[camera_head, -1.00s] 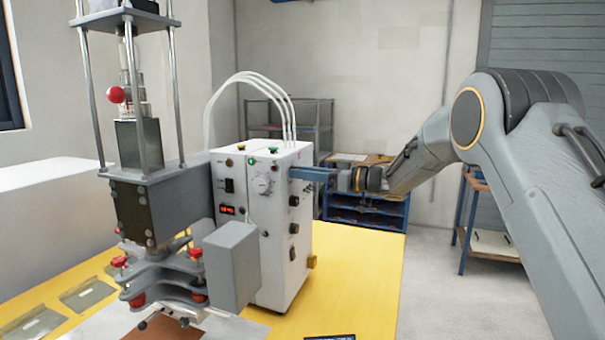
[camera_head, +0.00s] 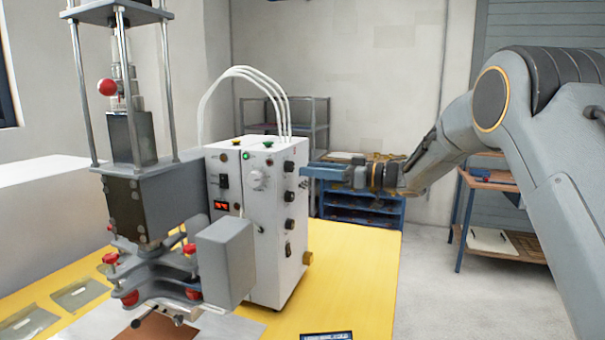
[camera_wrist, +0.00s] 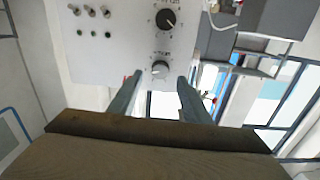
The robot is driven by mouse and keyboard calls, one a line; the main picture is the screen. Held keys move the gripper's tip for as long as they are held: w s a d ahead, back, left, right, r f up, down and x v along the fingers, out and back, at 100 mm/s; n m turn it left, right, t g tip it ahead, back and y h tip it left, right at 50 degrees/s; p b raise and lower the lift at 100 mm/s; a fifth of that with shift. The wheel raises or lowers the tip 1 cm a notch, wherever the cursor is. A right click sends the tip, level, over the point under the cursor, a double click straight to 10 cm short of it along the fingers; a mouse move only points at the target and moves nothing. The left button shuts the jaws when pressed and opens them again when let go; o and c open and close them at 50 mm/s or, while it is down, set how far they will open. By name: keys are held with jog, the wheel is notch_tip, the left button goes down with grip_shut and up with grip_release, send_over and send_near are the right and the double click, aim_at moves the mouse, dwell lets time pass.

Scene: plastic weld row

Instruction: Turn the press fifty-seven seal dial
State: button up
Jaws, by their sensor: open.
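Contact with the small dial cannot be told. The labels are unreadable, so I cannot tell which is the seal dial.
The grey press column (camera_head: 135,205) with red knobs stands left of the box. White hoses (camera_head: 245,75) arch over the box. The yellow table (camera_head: 355,260) is clear at right, except for a dark device (camera_head: 327,336) at the front. Blue shelving (camera_head: 360,205) stands behind.

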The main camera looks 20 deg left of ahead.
jog(key=shift+s+d+b, duration=0.1)
jog(key=shift+d+b, duration=0.25)
jog(key=shift+d, duration=1.1)
